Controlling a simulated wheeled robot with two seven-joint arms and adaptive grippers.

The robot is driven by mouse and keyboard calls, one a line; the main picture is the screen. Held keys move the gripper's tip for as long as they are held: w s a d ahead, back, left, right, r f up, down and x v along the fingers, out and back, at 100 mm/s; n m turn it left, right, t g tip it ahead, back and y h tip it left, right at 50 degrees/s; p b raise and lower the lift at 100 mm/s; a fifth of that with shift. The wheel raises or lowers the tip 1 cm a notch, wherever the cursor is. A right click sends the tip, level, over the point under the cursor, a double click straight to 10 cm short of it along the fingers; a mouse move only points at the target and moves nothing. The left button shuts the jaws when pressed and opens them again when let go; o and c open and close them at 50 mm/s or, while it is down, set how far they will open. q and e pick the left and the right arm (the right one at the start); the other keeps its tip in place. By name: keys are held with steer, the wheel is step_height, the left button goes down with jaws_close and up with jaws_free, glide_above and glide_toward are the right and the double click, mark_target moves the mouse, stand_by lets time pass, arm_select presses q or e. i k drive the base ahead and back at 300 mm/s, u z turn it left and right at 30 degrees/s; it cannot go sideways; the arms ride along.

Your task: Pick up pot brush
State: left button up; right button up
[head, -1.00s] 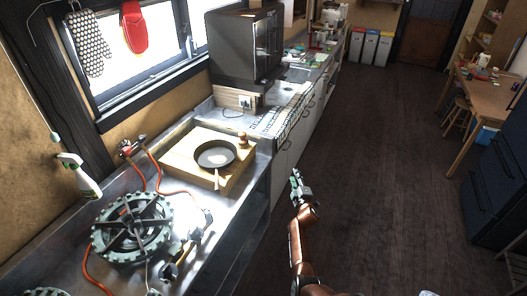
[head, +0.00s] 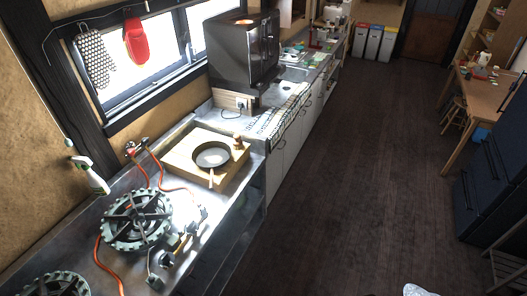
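A small brown object with a rounded knob, which looks like the pot brush (head: 238,142), stands at the back right corner of a light wooden board (head: 178,155) on the steel counter. It is small in the head view, so its bristles cannot be made out. A dark frying pan (head: 212,156) lies on the same board just left of it, its handle pointing to the front. Neither of my grippers is in view.
A gas burner (head: 137,218) with orange hoses stands on the counter in front of the board; another burner (head: 52,285) is at bottom left. A spray bottle (head: 90,175) is by the wall. A dark oven (head: 243,50) stands beyond. The floor (head: 350,190) at right is clear.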

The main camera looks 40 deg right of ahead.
mark_target(237, 144)
steer(key=z, duration=1.9)
steer(key=i, duration=2.4)
steer(key=u, duration=1.75)
